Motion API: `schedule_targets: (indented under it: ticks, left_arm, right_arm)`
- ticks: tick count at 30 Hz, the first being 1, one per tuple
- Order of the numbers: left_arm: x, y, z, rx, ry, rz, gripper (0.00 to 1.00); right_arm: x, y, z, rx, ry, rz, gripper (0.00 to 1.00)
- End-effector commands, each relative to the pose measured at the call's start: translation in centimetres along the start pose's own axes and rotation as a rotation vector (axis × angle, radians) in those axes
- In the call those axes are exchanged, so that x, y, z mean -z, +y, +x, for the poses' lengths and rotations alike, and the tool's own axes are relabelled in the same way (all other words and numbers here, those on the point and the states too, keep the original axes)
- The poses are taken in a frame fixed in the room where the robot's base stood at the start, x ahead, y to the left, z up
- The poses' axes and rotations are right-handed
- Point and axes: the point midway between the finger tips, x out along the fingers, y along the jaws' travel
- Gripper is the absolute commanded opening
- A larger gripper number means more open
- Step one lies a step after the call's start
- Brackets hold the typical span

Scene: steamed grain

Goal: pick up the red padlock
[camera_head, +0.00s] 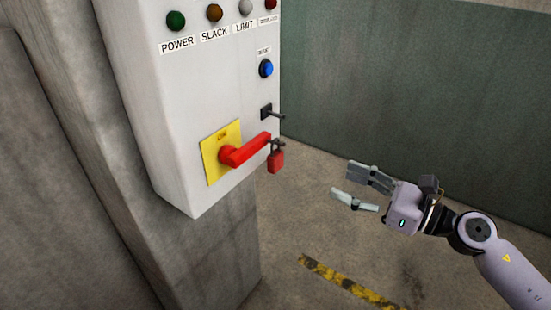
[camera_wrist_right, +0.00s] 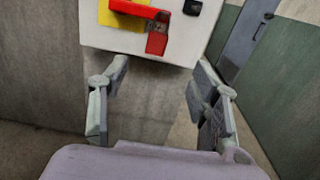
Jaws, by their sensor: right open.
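The red padlock (camera_head: 276,161) hangs by its dark shackle near the end of the red switch handle (camera_head: 248,150) on the front of the control box. In the right wrist view the padlock (camera_wrist_right: 157,42) shows near the top, ahead of and between the fingers. My right gripper (camera_head: 347,185) is open and empty, to the right of the padlock and apart from it in the head view. Its two fingers also show spread in the right wrist view (camera_wrist_right: 158,95). My left gripper is in neither view.
The white control box (camera_head: 160,120) is mounted on a concrete pillar (camera_head: 215,255). It carries lamps, a blue button (camera_head: 266,68) and a black key switch (camera_head: 267,112). A green and grey wall (camera_head: 420,100) stands behind. The floor has a yellow-black stripe (camera_head: 345,283).

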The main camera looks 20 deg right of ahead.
Motion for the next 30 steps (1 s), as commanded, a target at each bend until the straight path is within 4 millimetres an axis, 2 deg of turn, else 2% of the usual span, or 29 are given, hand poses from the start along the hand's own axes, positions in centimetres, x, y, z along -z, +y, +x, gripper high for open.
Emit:
schedule_targets:
  ticks: [18, 26, 30]
  left_arm:
    - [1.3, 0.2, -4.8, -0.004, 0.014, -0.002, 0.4]
    - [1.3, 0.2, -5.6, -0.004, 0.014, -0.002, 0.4]
    - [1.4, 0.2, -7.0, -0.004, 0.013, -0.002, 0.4]
  right_arm:
    - [-0.6, -0.2, 9.1, 0.004, -0.004, 0.007, 0.57]
    - [-0.2, -0.1, 11.0, 0.005, -0.003, 0.008, 0.57]
    - [-0.7, 0.1, 12.5, 0.004, -0.005, 0.01, 0.57]
